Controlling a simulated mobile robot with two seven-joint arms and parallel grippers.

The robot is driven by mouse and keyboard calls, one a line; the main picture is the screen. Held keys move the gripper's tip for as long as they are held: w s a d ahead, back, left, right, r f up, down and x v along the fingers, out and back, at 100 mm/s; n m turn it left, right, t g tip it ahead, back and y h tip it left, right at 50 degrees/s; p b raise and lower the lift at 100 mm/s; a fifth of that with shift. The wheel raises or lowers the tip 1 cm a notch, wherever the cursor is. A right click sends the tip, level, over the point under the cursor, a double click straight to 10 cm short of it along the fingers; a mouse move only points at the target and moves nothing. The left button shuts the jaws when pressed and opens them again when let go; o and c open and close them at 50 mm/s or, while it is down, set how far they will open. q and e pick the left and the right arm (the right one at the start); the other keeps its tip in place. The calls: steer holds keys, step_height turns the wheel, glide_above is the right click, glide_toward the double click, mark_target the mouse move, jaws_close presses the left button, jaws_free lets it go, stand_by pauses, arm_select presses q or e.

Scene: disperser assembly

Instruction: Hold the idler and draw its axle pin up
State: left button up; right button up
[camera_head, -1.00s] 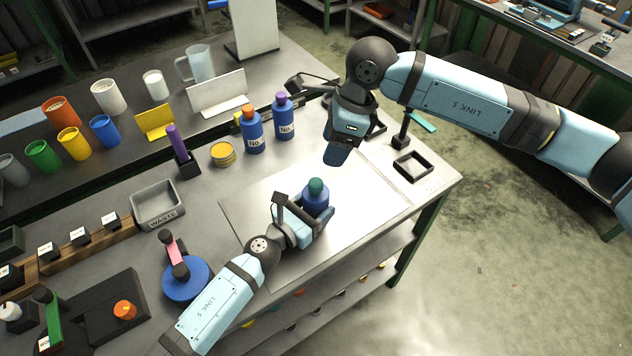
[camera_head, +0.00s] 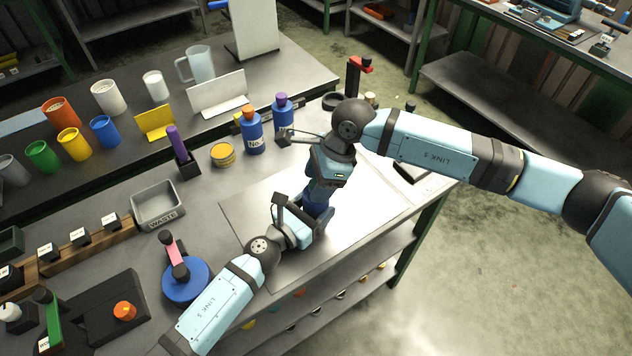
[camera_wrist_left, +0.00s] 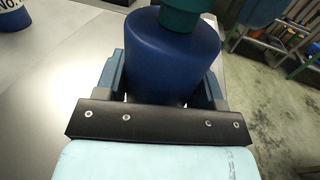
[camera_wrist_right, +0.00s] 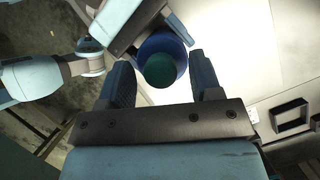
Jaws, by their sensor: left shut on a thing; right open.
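I see no part that I can clearly make out as an idler or an axle pin. My left gripper (camera_head: 312,222) is shut around a dark blue bottle (camera_wrist_left: 172,55) with a teal-green cap (camera_wrist_left: 187,12), upright over the pale work mat. The bottle's lower part is hidden. My right gripper (camera_head: 324,188) is directly above the bottle and hides the cap in the head view. In the right wrist view its jaws (camera_wrist_right: 162,78) are open, with the green cap (camera_wrist_right: 161,69) visible between and beyond them. Contact with the cap cannot be told.
The pale work mat (camera_head: 240,222) has bare room around the bottle. Behind it stand two blue bottles (camera_head: 252,135), a yellow tin (camera_head: 223,154) and a purple-topped holder (camera_head: 178,145). A grey waste bin (camera_head: 158,205) and blue disc (camera_head: 186,280) lie left.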

steer(key=shift+a+f, duration=0.15)
steer(key=shift+f, duration=0.3)
steer(key=shift+c, duration=0.2)
jaws_close()
arm_select(q)
steer(key=shift+f, duration=0.1)
arm_select(e)
steer(key=shift+r, duration=2)
steer(key=shift+o, duration=0.2)
jaws_free()
